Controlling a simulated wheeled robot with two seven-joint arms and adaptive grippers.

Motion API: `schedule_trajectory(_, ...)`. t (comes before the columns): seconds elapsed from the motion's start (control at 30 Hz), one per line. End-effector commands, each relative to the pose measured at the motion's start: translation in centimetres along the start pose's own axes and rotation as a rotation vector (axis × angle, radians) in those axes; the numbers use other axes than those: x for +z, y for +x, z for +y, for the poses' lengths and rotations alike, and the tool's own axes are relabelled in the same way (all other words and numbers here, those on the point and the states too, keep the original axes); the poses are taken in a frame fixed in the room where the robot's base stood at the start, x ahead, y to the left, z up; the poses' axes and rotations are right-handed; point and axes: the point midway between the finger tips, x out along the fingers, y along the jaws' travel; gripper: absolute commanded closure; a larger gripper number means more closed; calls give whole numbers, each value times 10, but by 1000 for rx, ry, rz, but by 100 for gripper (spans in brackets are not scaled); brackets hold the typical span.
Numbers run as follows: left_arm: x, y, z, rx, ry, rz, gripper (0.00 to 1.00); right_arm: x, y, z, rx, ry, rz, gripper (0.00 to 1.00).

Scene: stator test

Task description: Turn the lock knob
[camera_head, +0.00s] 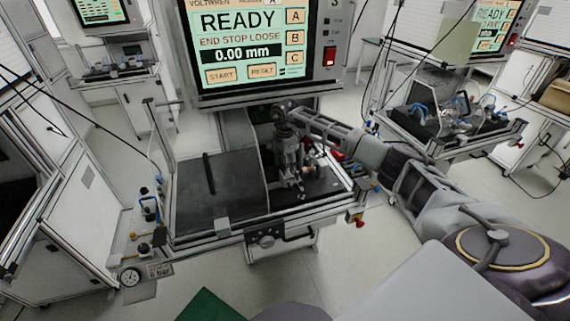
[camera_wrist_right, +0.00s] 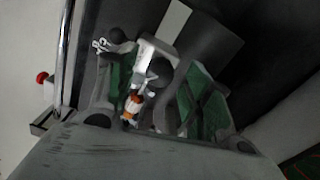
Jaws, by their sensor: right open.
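My right gripper (camera_head: 291,185) points down over the dark bed of the test station (camera_head: 222,180). In the right wrist view its two fingers with green pads stand apart, so the right gripper (camera_wrist_right: 160,98) is open. Between and beyond the fingers is a pale metal bracket (camera_wrist_right: 152,50) with a dark rounded knob (camera_wrist_right: 160,70) and an orange-and-white part (camera_wrist_right: 133,105). I cannot tell whether the fingers touch any of these, or whether this dark knob is the lock knob. The gripper hides this fixture in the head view. My left gripper is not in view.
The station screen (camera_head: 250,45) reads READY, END STOP LOOSE, 0.00 mm. A dark cover with a handle (camera_head: 209,173) lies left of the gripper. A red knob (camera_head: 359,222) sticks out at the front right corner. Other benches stand on both sides.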

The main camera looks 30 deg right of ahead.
Motion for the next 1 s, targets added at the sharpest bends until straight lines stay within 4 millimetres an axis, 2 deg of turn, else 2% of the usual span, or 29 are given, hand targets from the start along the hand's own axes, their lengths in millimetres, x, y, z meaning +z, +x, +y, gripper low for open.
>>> schedule_trajectory(0.4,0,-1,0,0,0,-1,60,0,5,0,0,1,0,51)
schedule_trajectory(0.77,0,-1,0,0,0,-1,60,0,5,0,0,1,0,96)
schedule_trajectory(1.0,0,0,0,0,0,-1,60,0,5,0,0,11,0,96)
